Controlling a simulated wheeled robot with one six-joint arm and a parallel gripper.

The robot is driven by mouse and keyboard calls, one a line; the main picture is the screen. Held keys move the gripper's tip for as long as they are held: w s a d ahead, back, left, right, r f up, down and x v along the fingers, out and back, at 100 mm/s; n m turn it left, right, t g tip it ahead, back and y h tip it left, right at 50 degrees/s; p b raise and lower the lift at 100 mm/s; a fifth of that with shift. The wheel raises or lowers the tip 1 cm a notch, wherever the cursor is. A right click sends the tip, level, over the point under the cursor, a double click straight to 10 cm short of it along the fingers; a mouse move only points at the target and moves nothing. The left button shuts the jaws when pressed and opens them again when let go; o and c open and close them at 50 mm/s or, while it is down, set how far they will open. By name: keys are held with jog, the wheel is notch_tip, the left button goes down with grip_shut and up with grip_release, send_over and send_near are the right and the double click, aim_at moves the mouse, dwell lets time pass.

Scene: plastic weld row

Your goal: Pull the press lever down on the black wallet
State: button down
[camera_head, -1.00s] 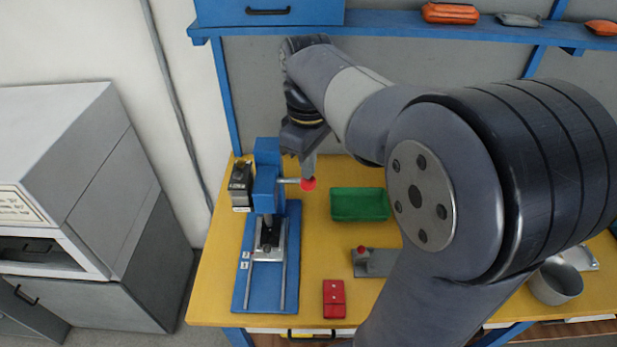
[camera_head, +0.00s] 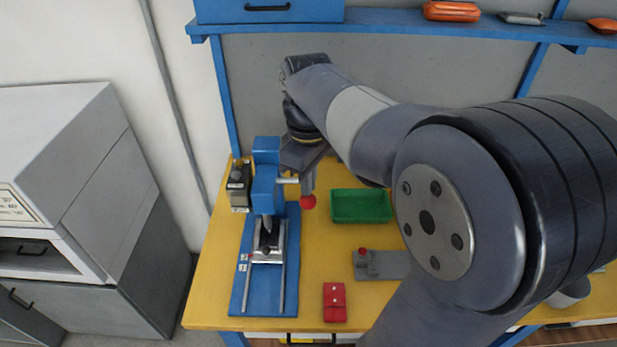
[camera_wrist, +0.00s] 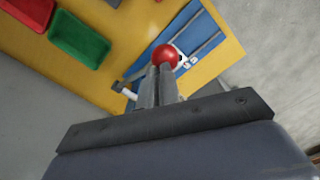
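The blue press (camera_head: 266,190) stands at the left of the yellow bench on a blue base plate (camera_head: 245,295) with rails. A dark piece, apparently the black wallet (camera_head: 267,237), lies in the metal bed under the press head, partly hidden by it. The press lever ends in a red ball knob (camera_head: 308,202), and a pale bar (camera_head: 288,180) sticks out from the press side. My gripper (camera_head: 308,190) points down with its fingers close together, its tips right at the knob. The wrist view shows the knob (camera_wrist: 165,54) just beyond the fingertips (camera_wrist: 158,72), apparently touching.
A green tray (camera_head: 361,206) stands right of my gripper. A red block (camera_head: 334,302) and a grey fixture with a red knob (camera_head: 382,265) are nearer the front. A dark box (camera_head: 239,186) stands left of the press. A blue shelf (camera_head: 400,24) spans above.

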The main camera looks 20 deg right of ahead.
jog(key=shift+s+a+f+b, duration=0.1)
jog(key=shift+s+f+b, duration=0.2)
jog(key=shift+f+b, duration=0.25)
jog(key=shift+s+a+f+b, duration=0.1)
jog(key=shift+s+f+b, duration=0.2)
jog(key=shift+f, duration=0.35)
jog(key=shift+s+a+f+b, duration=0.1)
jog(key=shift+s+f+b, duration=0.15)
jog(key=shift+f+b, duration=0.3)
jog(key=shift+f, duration=0.15)
jog(key=shift+s+a+f+b, duration=0.1)
jog(key=shift+s+f+b, duration=0.15)
jog(key=shift+f+b, duration=0.25)
jog(key=shift+s+a+f+b, duration=0.1)
jog(key=shift+s+f+b, duration=0.15)
jog(key=shift+f, duration=0.4)
jog(key=shift+s+f+b, duration=0.2)
jog(key=shift+f+b, duration=0.2)
jog(key=shift+f, duration=0.45)
jog(key=p, duration=1.3)
send_near(308, 200)
jog(key=w+d, duration=0.1)
jog(key=w, duration=0.2)
jog(key=shift+w, duration=0.2)
